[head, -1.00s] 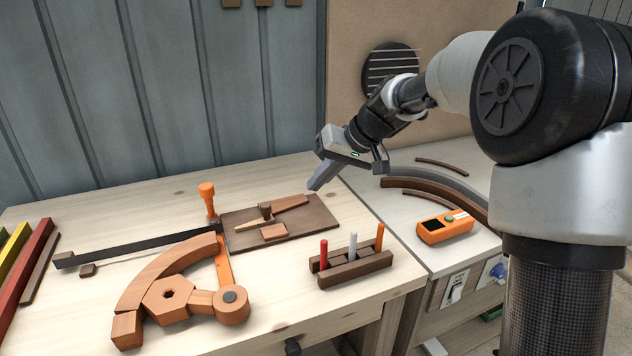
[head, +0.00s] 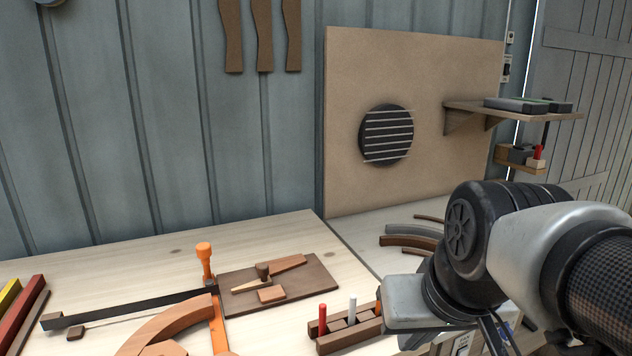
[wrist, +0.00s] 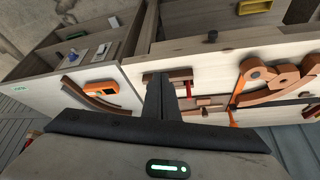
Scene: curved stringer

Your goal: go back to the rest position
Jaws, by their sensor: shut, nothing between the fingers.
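My gripper (wrist: 160,85) shows in the wrist view with its dark fingers together and nothing between them. It points out over the bench, apart from the things there. In the head view my arm is folded low at the right, and the fingertips cannot be made out. The curved wooden stringer (head: 168,325) lies at the front of the bench, cut off by the lower picture edge. It also shows in the wrist view (wrist: 252,95), beside an orange-handled clamp.
The orange clamp handle (head: 204,258) stands upright near a brown board (head: 240,297) with small wooden pieces. A wooden holder (head: 345,333) with markers stands close to my arm. Curved strips (head: 410,242) lie on the right bench. A shelf (head: 515,110) juts from the wall.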

